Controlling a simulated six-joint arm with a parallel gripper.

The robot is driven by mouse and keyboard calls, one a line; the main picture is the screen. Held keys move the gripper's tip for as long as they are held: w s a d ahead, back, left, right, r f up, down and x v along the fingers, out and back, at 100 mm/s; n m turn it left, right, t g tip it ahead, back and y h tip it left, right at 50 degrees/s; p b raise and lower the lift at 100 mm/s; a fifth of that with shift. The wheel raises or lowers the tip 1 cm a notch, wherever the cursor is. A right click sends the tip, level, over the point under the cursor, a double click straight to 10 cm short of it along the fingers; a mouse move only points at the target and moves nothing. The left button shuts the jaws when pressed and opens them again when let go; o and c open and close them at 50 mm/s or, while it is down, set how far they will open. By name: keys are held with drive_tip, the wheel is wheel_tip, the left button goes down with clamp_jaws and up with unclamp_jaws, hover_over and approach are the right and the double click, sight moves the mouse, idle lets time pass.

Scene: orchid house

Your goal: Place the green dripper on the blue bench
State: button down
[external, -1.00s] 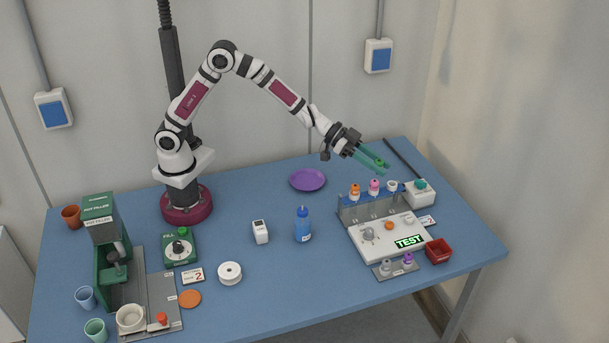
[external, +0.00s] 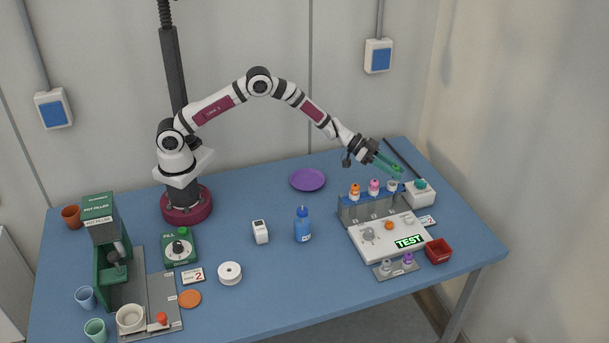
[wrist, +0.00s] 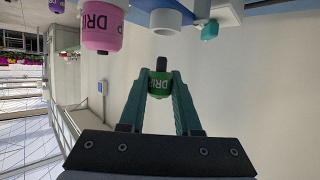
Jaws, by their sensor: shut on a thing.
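The green dripper (wrist: 160,86) is held between the two teal fingers of my gripper (wrist: 161,78), with its dark tip showing past them in the wrist view. In the external view my gripper (external: 396,170) is at the right, in the air above the back of the dripper rack, and the dripper is small there. The blue bench (external: 270,285) is the large tabletop under everything. The dripper is apart from it.
The rack (external: 351,214) holds an orange dripper (external: 355,190), a pink dripper (external: 374,186) and a white ring (external: 392,186). A white box (external: 420,196) stands right of it. A purple plate (external: 308,180) and blue bottle (external: 303,228) are left. The front middle is clear.

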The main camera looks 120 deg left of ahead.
drive_tip(key=shift+f, duration=1.8)
drive_tip(key=shift+f, duration=0.2)
drive_tip(key=c, duration=0.6)
unclamp_jaws()
